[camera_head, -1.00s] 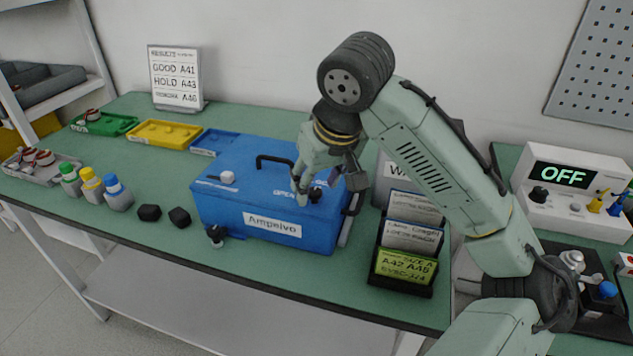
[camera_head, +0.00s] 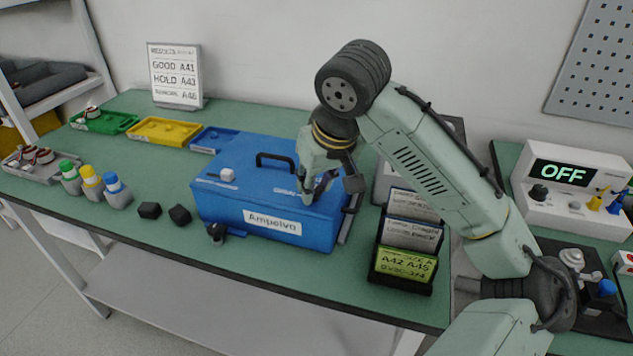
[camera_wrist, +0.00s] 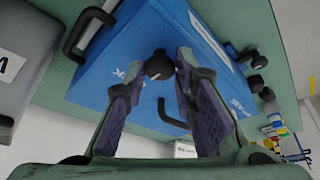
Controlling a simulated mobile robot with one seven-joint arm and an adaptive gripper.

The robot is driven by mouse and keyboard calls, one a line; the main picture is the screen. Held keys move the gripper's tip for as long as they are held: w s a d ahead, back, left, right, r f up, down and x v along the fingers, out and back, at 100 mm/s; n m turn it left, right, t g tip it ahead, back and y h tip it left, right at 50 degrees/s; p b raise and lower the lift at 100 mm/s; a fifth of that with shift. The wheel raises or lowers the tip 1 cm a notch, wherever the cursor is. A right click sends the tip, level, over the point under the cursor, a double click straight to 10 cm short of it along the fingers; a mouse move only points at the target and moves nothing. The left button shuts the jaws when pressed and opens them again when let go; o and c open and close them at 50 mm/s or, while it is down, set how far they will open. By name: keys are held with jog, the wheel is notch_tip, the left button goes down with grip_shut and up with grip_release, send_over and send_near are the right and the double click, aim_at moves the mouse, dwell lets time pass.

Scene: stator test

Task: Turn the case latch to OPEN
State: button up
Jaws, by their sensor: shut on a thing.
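The blue case (camera_head: 215,205) labelled "Ampelvo" stands on the green bench. It also shows in the wrist view (camera_wrist: 100,68). A black latch knob (camera_wrist: 158,66) sits on its lid, between my fingertips in the wrist view. My gripper (camera_head: 316,192) points down at the front right of the lid and hides the knob in the head view. In the wrist view my gripper (camera_wrist: 160,65) is shut on the knob. White lettering on the lid beside it is partly covered and unreadable.
A card rack (camera_head: 405,263) stands close to the right of the case. Black pieces (camera_head: 180,215) and capped bottles (camera_head: 115,190) lie to the left. Coloured trays (camera_head: 165,131) are behind left. A device (camera_head: 565,190) reading OFF is at right.

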grip_shut()
jog(key=shift+n, duration=0.3)
jog(key=n+p, duration=0.1)
jog(key=n+g+y+p, duration=0.1)
jog(key=n, duration=0.1)
jog(key=shift+w+d+r+n, duration=0.1)
jog(key=shift+d+n, duration=0.05)
jog(key=shift+n, duration=0.15)
jog(key=n+p, duration=0.1)
jog(key=n, duration=0.1)
jog(key=n+g+y+p, duration=0.1)
jog(key=n, duration=0.1)
jog(key=shift+w+d+n+g, duration=0.1)
jog(key=shift+w+n+g, duration=0.05)
jog(key=shift+n+g, duration=0.15)
jog(key=n+g, duration=0.1)
jog(key=n, duration=0.3)
jog(key=shift+w+n+g, duration=0.15)
jog(key=shift+n+g, duration=0.15)
jog(key=shift+g, duration=0.1)
jog(key=shift+w+n+g, duration=0.15)
jog(key=shift+n+g, duration=0.65)
jog(key=shift+n, duration=1.4)
